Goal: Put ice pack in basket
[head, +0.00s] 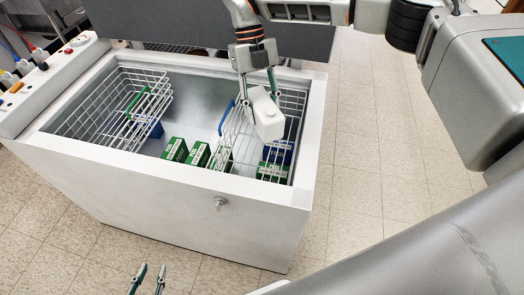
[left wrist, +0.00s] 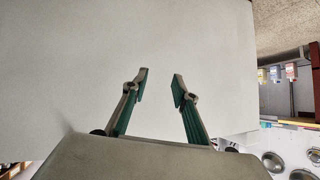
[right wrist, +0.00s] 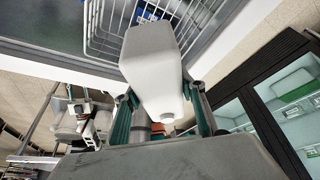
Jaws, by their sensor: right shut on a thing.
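The ice pack (head: 267,118) is a white block with rounded edges and a small cap-like end, seen close in the right wrist view (right wrist: 155,75). My right gripper (head: 257,86) is shut on it and holds it tilted, over the right wire basket. That white wire basket (head: 232,135) has a blue handle and sits in the open chest freezer. A second white wire basket (head: 105,105) with a green handle sits at the freezer's left end. My left gripper (head: 148,278) is open and empty, low in front of the freezer, facing its white front wall (left wrist: 150,40).
Green boxes (head: 198,153) stand on the freezer floor between the baskets, and green and blue boxes (head: 272,172) lie at the right end. The freezer rim (head: 170,172) surrounds the opening. The tiled floor (head: 355,170) to the right is clear.

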